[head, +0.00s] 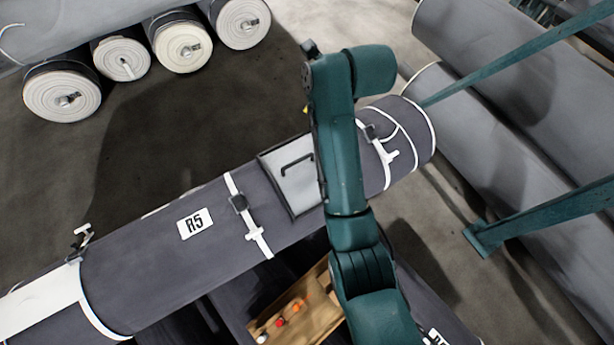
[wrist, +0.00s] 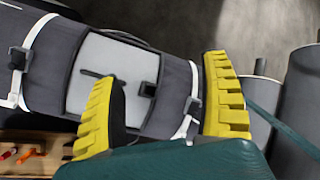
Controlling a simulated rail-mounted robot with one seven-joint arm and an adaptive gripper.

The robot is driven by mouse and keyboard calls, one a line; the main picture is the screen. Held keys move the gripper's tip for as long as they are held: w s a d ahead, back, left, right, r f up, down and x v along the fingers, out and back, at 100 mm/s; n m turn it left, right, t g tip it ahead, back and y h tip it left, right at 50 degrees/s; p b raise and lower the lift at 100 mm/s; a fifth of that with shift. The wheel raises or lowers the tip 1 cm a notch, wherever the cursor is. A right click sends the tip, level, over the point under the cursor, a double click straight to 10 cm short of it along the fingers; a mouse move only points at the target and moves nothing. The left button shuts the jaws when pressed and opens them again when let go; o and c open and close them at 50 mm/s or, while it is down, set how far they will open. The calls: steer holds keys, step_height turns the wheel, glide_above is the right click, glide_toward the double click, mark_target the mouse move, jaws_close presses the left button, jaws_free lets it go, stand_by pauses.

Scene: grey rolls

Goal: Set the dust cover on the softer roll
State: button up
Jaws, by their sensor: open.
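A dark grey roll marked R5 (head: 150,262) lies diagonally across the head view, bound with white straps. A light grey panel with a black handle (head: 282,188), which looks like the dust cover, lies on top of this roll. It also shows in the wrist view (wrist: 92,58), with a small black block by its right edge. My gripper (wrist: 160,85) is open, its yellow fingers apart above the roll near the panel's right part, holding nothing visible. Which roll is softer cannot be told by sight.
Another dark roll (head: 432,300) lies at the lower right, its label cut off. A wooden tray (head: 322,318) with small coloured items sits below R5. Several rolls with pale ends (head: 183,47) lie upper left.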

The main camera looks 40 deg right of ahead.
steer(key=s+d+f+m+g+y+b, duration=0.1)
steer(key=s+d+f+m+b, duration=0.2)
steer(key=f, duration=0.4)
steer(key=s+d+f+m+g+b, duration=0.1)
steer(key=s+f+m+g+b, duration=0.2)
steer(key=f, duration=0.5)
steer(key=shift+m+t, duration=0.6)
steer(key=shift+m, duration=0.1)
steer(key=b+x, duration=0.2)
steer(key=x, duration=0.1)
steer(key=b+x, duration=0.1)
steer(key=x, duration=0.3)
steer(key=b+x, duration=0.2)
steer(key=x, duration=0.1)
steer(key=shift+w+f+b, duration=0.1)
steer(key=shift+w+b, duration=0.25)
steer(key=shift+w, duration=0.1)
steer(key=b+x, duration=0.5)
steer(key=b, duration=0.1)
steer(key=shift+w+d+f, duration=0.1)
steer(key=shift+w+f, duration=0.2)
steer(key=shift+w, duration=0.05)
steer(key=shift+r, duration=0.1)
steer(key=shift+c, duration=0.4)
steer(key=c, duration=1.3)
steer(key=shift+r, duration=0.1)
